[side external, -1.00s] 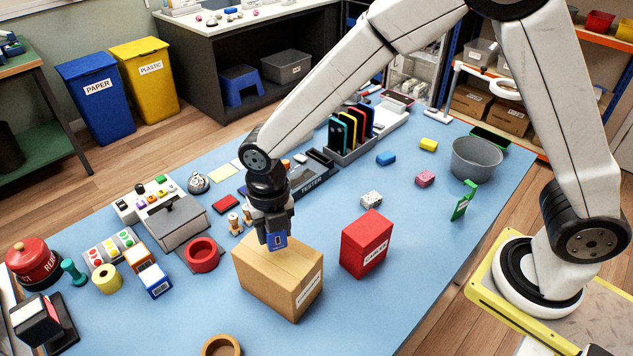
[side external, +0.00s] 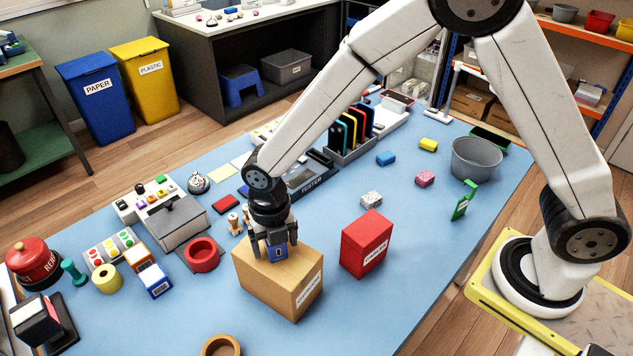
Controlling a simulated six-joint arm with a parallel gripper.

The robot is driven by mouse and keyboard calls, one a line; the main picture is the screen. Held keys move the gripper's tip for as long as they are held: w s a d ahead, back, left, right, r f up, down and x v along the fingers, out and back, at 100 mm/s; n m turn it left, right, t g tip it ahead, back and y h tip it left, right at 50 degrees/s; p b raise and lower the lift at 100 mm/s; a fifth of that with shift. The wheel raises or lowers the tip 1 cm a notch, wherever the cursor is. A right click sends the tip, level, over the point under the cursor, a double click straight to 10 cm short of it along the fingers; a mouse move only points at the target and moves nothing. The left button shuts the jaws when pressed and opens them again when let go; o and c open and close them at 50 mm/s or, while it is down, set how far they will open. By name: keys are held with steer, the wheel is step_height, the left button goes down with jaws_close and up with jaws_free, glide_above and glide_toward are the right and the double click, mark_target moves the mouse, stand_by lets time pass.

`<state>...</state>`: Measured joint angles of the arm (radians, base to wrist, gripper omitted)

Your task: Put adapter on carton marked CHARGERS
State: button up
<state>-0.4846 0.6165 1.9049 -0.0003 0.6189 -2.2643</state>
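The blue adapter (side external: 279,253) is at the top of the brown carton (side external: 262,283), near its back edge, and appears to rest on it. The carton's white label (side external: 309,289) is too small to read surely. My gripper (side external: 275,252) points down over the carton top, its fingers spread apart on either side of the adapter. The fingers partly hide the adapter.
A red box (side external: 366,244) with a white label stands just right of the carton. A red ring (side external: 201,252) and small wooden pegs (side external: 236,222) are to the left. A wooden ring (side external: 220,346) lies in front.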

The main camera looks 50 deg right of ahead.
steer(key=shift+r, duration=0.15)
step_height(320, 180, up, 12)
stand_by(0.9)
stand_by(0.5)
steer(key=s+d+f+m+t, duration=0.1)
steer(key=s+d+m, duration=0.4)
steer(key=d+m, duration=0.5)
steer(key=s+d+f+m+t, duration=0.1)
steer(key=s+d+f+m, duration=0.3)
steer(key=d+m, duration=0.6)
steer(key=s+m, duration=0.1)
steer(key=m, duration=1)
steer(key=shift+t, duration=0.3)
